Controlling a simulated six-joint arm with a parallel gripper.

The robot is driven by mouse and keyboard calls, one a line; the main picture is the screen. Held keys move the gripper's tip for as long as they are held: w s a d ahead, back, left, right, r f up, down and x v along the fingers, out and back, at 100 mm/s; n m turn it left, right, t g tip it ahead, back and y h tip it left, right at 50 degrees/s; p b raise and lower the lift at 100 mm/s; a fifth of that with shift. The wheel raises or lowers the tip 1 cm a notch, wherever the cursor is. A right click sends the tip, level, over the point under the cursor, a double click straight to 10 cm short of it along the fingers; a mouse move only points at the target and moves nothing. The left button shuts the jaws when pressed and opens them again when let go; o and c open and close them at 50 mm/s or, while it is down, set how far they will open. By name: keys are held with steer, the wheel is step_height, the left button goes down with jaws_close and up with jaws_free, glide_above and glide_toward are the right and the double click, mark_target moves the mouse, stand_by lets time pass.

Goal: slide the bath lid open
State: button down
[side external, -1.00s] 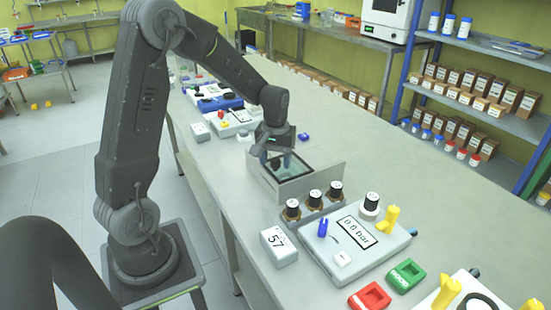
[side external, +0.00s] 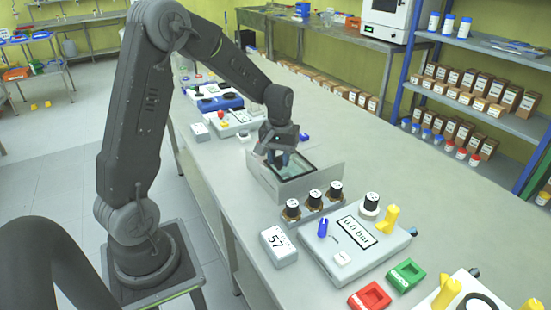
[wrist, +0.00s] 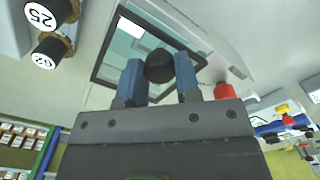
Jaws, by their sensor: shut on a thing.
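The bath (side external: 316,183) is an open-topped box with pale metal walls on the bench, in the middle of the side external view. Its lid (side external: 290,172) is a greenish glass pane in a dark frame; the dark frame also shows in the wrist view (wrist: 97,70). My gripper (side external: 277,160) is over the lid, pointing down. In the wrist view, the two blue fingers of my gripper (wrist: 159,72) are on either side of the round black lid knob (wrist: 159,66), shut on it. In the side external view the fingers mostly hide the knob.
Several black-capped bottles (side external: 314,198) stand close in front of the bath. A pressure console (side external: 358,240) and a box marked 57 (side external: 279,246) are nearer the camera. Devices (side external: 234,122) stand behind the bath. The bench right of the bath is clear.

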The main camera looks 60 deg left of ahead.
mark_target(307, 161)
steer(key=w, duration=0.9)
steer(key=shift+w, duration=0.25)
steer(key=c, duration=0.8)
jaws_free()
step_height(307, 161, up, 14)
